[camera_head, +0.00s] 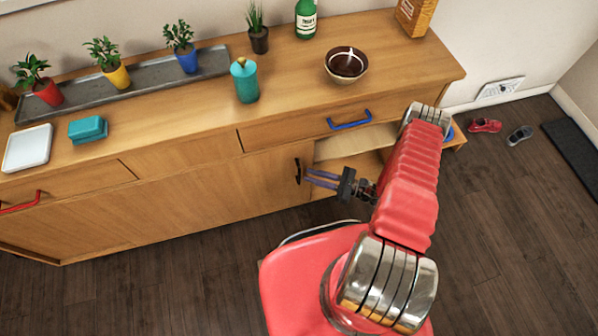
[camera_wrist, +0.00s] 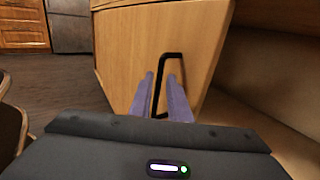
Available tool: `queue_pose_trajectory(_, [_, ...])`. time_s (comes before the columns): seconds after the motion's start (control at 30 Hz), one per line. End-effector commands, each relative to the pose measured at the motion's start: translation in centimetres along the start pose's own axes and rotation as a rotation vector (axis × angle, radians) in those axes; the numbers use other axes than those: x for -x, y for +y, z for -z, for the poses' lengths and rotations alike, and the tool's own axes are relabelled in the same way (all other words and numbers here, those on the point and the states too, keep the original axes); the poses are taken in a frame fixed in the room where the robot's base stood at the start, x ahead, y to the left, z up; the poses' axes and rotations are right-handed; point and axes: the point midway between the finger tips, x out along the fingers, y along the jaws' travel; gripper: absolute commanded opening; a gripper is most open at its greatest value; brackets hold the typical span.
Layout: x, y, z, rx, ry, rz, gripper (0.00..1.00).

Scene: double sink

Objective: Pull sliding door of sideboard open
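The wooden sideboard (camera_head: 190,125) stands along the wall. Its sliding door (camera_head: 235,188) has a black handle (camera_head: 297,171) near its right edge. Right of that edge the compartment (camera_head: 350,145) is open, with its pale interior showing. In the wrist view the door (camera_wrist: 130,55) fills the middle, and the black handle (camera_wrist: 172,54) stands out from it. My gripper (camera_head: 307,177) is at the handle from the right, its two purple fingers apart. In the wrist view my gripper (camera_wrist: 162,82) has a handle bar showing between the fingers; contact cannot be told.
A drawer with a blue handle (camera_head: 349,120) is above the open compartment. Potted plants, a teal canister (camera_head: 244,80), a brown bowl (camera_head: 346,64) and a green bottle (camera_head: 306,18) stand on top. Shoes (camera_head: 485,125) lie on the floor at right. The floor in front is clear.

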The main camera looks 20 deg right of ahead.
Motion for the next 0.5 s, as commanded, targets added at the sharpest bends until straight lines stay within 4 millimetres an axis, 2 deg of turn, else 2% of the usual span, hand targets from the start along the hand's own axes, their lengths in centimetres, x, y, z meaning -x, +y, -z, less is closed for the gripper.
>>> queue_pose_trajectory(0.3, [-3.8,0.1,0.0,-0.001,0.000,-0.003,0.17])
queue_pose_trajectory(0.5, [-5.3,0.0,0.0,-0.001,0.000,-0.001,0.17])
